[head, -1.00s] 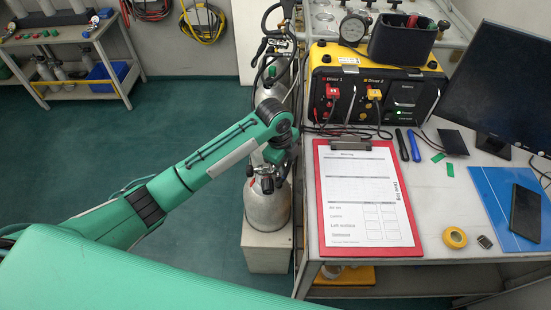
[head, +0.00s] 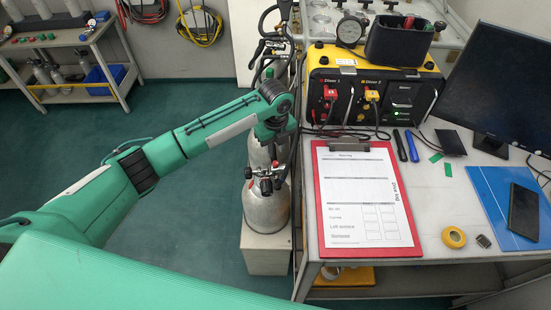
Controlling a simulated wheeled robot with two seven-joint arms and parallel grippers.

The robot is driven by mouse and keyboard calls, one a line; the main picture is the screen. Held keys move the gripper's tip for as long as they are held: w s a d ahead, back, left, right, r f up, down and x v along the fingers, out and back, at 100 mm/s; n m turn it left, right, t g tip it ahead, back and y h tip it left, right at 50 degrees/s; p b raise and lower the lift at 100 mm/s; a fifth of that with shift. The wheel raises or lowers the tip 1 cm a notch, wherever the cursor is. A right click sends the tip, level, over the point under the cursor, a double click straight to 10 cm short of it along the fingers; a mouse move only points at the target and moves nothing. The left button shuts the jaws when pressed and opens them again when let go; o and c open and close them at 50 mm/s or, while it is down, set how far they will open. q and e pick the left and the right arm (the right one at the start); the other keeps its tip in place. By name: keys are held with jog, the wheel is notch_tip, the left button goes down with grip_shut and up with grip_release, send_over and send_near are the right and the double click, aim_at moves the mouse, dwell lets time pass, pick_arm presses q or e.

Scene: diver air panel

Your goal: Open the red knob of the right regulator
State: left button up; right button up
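A regulator (head: 265,184) with small red parts sits on top of the front grey cylinder (head: 265,208), left of the bench. A red knob (head: 278,178) seems to show at its right side, small and partly unclear. More cylinders with dark valve fittings (head: 272,48) stand behind, partly covered by my arm; I cannot tell which regulator counts as the right one. My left arm comes in from the left, and its wrist end, with the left gripper (head: 272,132), is above the front regulator, apart from it in the picture. Its fingers are not clear. My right gripper is out of view.
The bench at right holds a red clipboard (head: 318,205), a yellow-black diver panel (head: 318,62), a monitor (head: 500,90) and a roll of yellow tape (head: 454,237). Dark hoses (head: 297,100) run between cylinders and bench.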

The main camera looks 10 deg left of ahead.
aim_at(276, 163)
pick_arm(q)
notch_tip(276, 163, down, 6)
jog(key=shift+f, duration=0.1)
jog(key=shift+c, duration=0.2)
grip_shut()
